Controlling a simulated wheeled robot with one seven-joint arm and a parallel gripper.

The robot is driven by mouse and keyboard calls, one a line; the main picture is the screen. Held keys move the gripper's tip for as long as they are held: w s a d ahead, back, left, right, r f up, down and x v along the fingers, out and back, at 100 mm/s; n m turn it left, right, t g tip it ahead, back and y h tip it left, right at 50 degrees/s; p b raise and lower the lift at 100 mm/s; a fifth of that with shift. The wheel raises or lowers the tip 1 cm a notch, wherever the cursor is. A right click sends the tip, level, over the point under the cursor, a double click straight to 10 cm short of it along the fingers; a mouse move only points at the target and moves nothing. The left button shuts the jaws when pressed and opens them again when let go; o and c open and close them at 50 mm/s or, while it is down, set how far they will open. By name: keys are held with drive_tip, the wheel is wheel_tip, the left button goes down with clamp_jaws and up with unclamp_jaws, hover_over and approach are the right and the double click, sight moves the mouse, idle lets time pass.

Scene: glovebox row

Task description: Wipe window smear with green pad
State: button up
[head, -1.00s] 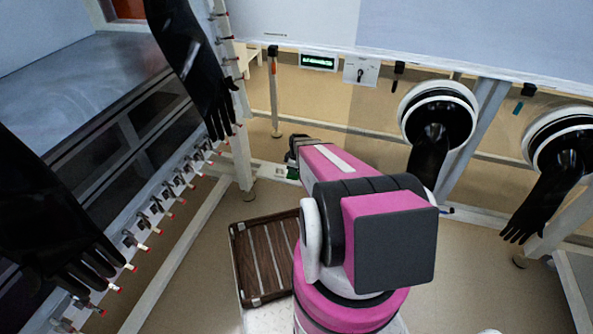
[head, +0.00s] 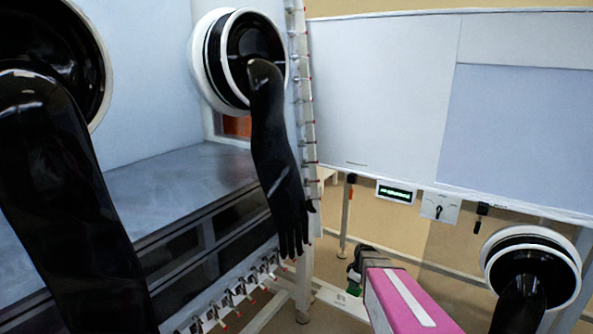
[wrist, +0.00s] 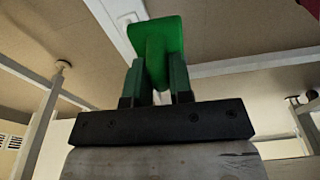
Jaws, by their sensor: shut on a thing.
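My gripper (wrist: 156,72) is shut on the green pad (wrist: 160,32), its two fingers gripping the pad's narrower stem in the wrist view. The pad's broad head stands out beyond the fingertips. In the head view my gripper is small and low, near the bottom centre, with a bit of the green pad (head: 354,288) showing. It is well below the pale panel (head: 375,90) of the facing glovebox and apart from it. A bluish-grey pane (head: 520,140) is set in that front at right. I cannot make out a smear on any pane.
Black gloves hang from round ports, one (head: 275,160) at centre-left, a large one (head: 60,200) at far left and one (head: 520,300) at lower right. A small green display (head: 396,193) and a switch box (head: 440,207) hang under the panel. White frame legs (head: 303,285) stand near my gripper.

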drive_tip(key=s+a+r+m, duration=0.2)
drive_tip(key=r+m, duration=0.1)
drive_tip(key=r, duration=1)
drive_tip(key=s+a+r+m+h, duration=0.1)
drive_tip(key=r+m, duration=0.3)
drive_tip(key=r, duration=0.9)
drive_tip(key=s+a+r+m+t, duration=0.1)
drive_tip(key=s+a+r+m, duration=0.2)
drive_tip(key=r, duration=1.1)
drive_tip(key=shift+a+m, duration=0.3)
drive_tip(key=shift+a, duration=0.2)
